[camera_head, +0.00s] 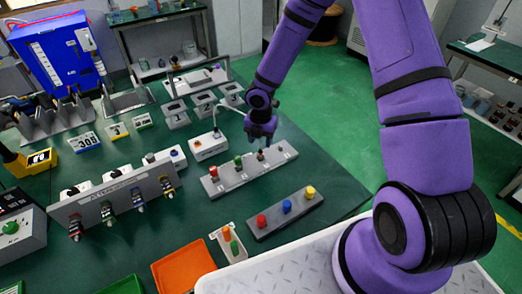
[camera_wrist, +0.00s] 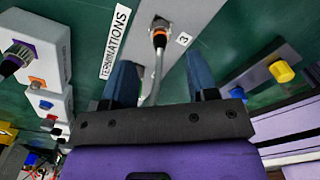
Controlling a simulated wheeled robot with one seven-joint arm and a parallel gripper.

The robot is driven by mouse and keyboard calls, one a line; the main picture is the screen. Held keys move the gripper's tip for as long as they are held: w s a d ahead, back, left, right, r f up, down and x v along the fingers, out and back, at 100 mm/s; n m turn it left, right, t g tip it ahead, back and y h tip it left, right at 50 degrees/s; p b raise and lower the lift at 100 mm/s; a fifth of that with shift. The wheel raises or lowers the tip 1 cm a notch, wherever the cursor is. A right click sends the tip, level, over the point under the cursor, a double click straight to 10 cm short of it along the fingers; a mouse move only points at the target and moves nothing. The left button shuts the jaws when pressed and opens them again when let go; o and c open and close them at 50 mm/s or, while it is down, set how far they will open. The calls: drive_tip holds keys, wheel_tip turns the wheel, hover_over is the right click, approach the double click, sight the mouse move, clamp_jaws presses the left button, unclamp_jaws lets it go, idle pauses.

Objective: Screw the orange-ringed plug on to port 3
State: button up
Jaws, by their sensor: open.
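The orange-ringed plug (camera_wrist: 160,36) is a dark connector with an orange ring. In the wrist view it stands at the grey termination strip (camera_wrist: 187,14), beside the label 3 (camera_wrist: 184,39). Its grey cable (camera_wrist: 156,78) runs back between my fingers. I cannot tell whether its ring is tightened. My gripper (camera_wrist: 160,62) is open, with a finger on either side of the cable and visible gaps. In the head view my gripper (camera_head: 262,139) hangs over the strip (camera_head: 233,180), just above a small dark plug (camera_head: 261,155). Port 3 itself is hidden under the plug.
A dark rail with red, blue and yellow knobs (camera_head: 287,206) lies in front of the strip. A white box (camera_head: 209,146) stands behind it. An orange tray (camera_head: 183,268) and a grey cable panel (camera_head: 115,200) are to the left.

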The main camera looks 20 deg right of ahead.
sight(261, 148)
drive_tip(key=shift+f, duration=2.75)
drive_tip(key=c, duration=0.9)
